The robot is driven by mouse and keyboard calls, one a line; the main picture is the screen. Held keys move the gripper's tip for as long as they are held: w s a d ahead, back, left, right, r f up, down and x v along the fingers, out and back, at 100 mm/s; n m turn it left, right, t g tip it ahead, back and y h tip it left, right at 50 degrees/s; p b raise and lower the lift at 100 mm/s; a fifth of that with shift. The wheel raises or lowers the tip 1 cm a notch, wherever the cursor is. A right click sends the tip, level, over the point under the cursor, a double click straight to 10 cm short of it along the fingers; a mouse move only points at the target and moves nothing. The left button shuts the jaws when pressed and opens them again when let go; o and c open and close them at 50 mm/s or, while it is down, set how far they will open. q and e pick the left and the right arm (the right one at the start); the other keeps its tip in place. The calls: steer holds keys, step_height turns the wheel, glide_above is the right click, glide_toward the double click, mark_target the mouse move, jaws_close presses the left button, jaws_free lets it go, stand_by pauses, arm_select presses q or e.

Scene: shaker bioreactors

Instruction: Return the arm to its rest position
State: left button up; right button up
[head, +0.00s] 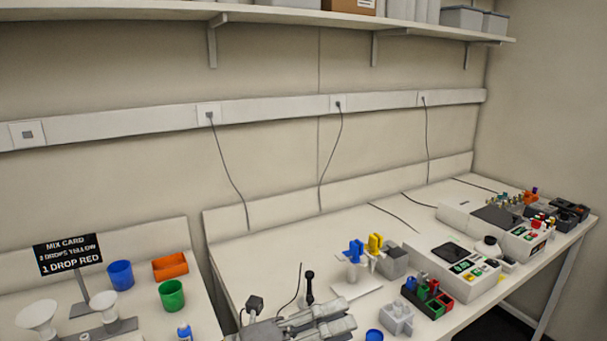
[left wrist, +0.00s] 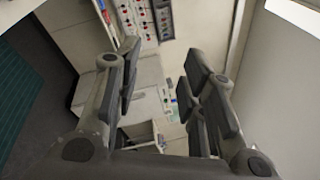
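My left gripper (head: 335,318) shows at the bottom centre of the head view, low in front of the bench, partly cut off by the lower edge. In the left wrist view its two dark padded fingers (left wrist: 160,88) stand apart with nothing held between them. My right gripper is in neither view.
The white bench (head: 285,247) carries a stand with blue and yellow clips (head: 355,252), a rack of coloured blocks (head: 427,297), a light grey holder (head: 397,319) and a control box (head: 453,267). On the left are a blue cup (head: 120,275), green cup (head: 171,295) and mix card (head: 68,254).

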arm_select(q)
steer(key=w+a+r+n+t+y, duration=0.1)
steer(key=w+a+n+t+y, duration=0.2)
steer(key=a+n+t+y, duration=0.5)
steer(key=w+a+n+t+y, duration=0.2)
steer(key=a+n+t, duration=0.3)
steer(key=n, duration=0.7)
steer(key=s+a+f+n+g+y, duration=0.3)
steer(key=a+f+n+y, duration=0.25)
steer(key=f, duration=0.35)
steer(key=s+a+f+n+g+y, duration=0.2)
steer(key=s+a+f+n+y, duration=0.15)
steer(key=a+f+n, duration=0.45)
steer(key=s+d+f+n+g, duration=0.1)
steer(key=s+f+g, duration=0.5)
steer(key=s, duration=0.4)
steer(key=s+f+n+g, duration=0.1)
steer(key=s+f+g, duration=0.3)
steer(key=s+f, duration=0.45)
steer(key=s+f+g, duration=0.2)
steer(key=s+f, duration=0.1)
steer(key=f, duration=2.3)
steer(key=s+a+f+b, duration=0.1)
steer(key=s+a+f, duration=0.1)
steer(key=s+f, duration=1.4)
steer(key=shift+s+a+m+g, duration=0.3)
steer(key=shift+a+m+g, duration=0.05)
steer(key=shift+g, duration=0.05)
